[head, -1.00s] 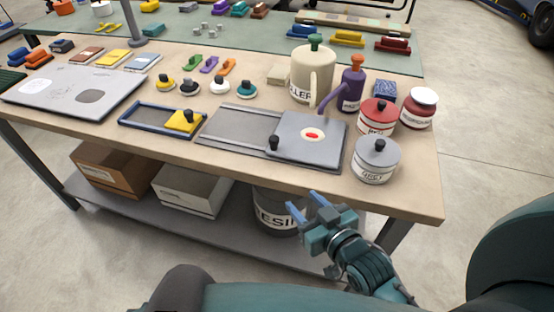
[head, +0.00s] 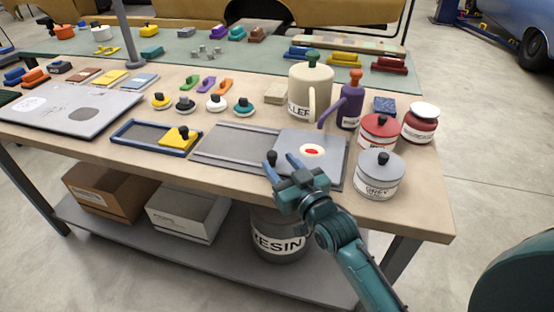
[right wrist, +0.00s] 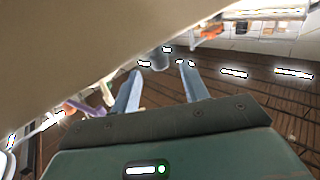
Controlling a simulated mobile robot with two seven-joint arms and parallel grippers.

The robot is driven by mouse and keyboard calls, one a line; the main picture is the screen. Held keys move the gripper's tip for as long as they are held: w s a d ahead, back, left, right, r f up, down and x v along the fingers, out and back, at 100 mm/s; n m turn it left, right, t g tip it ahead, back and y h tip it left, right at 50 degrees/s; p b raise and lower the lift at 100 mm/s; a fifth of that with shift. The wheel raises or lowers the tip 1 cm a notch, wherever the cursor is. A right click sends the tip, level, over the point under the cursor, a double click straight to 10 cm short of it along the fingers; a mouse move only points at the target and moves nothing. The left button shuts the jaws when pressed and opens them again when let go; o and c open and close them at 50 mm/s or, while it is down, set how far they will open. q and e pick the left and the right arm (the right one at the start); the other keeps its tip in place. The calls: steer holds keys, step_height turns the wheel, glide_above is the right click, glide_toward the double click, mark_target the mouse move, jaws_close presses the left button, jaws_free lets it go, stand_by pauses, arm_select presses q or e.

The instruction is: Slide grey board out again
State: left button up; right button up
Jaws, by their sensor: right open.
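The grey board (head: 332,146) lies flat over the right part of a grey railed frame (head: 225,146) on the table. It bears a white patch with a red spot and a dark knob (head: 271,157) at its left front. My right gripper (head: 281,166) is open at the board's front left, its fingertips close to the knob. Whether it touches the knob cannot be told. In the right wrist view its two fingers (right wrist: 162,78) stand apart with nothing clearly held between them. My left gripper is not in view.
A grey lidded pot (head: 379,178), a red pot (head: 380,136) and a purple bottle (head: 350,105) stand right of and behind the board. A blue frame with a yellow block (head: 180,138) lies to the left. The wooden table's front edge (head: 190,172) runs below.

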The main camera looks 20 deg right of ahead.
steer(key=shift+w+a, duration=0.25)
steer(key=shift+w, duration=0.95)
steer(key=shift+c, duration=0.5)
jaws_close()
